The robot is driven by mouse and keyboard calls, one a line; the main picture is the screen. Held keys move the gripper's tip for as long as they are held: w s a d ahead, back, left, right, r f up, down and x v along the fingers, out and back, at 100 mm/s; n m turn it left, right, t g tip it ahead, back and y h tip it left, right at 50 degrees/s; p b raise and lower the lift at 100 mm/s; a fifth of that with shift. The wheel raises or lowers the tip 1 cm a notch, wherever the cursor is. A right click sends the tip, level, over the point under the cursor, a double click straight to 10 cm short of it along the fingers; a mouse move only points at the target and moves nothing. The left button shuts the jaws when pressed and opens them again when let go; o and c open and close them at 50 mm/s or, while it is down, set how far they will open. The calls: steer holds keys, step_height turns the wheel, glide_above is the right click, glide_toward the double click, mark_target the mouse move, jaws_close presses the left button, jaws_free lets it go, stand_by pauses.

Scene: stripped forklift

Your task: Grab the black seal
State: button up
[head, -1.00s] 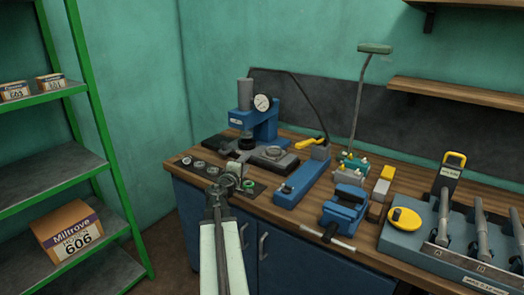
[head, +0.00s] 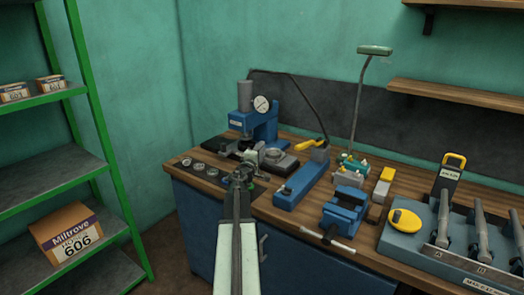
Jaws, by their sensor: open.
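My gripper (head: 248,160) is at the end of my arm, above the front edge of the workbench (head: 290,215). It looks empty. Below and left of it lies a dark strip (head: 205,177) with several small round parts in a row. The ones that show, such as this ring (head: 198,167), look grey with dark centres. I cannot make out which of them is the black seal. My gripper and arm cover the right part of the strip.
A blue press with a dial gauge (head: 262,120) stands just behind my gripper. To the right are a blue base with a yellow-handled lever (head: 298,182), a blue vise (head: 345,207) and a grey tool rack (head: 400,240). A green shelf (head: 60,170) stands at left.

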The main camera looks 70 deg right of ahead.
steer(key=shift+d, duration=0.6)
jaws_close()
stand_by(0.9)
step_height(320, 180, up, 2)
steer(key=shift+r+p, duration=0.25)
steer(key=shift+p, duration=1)
jaws_free()
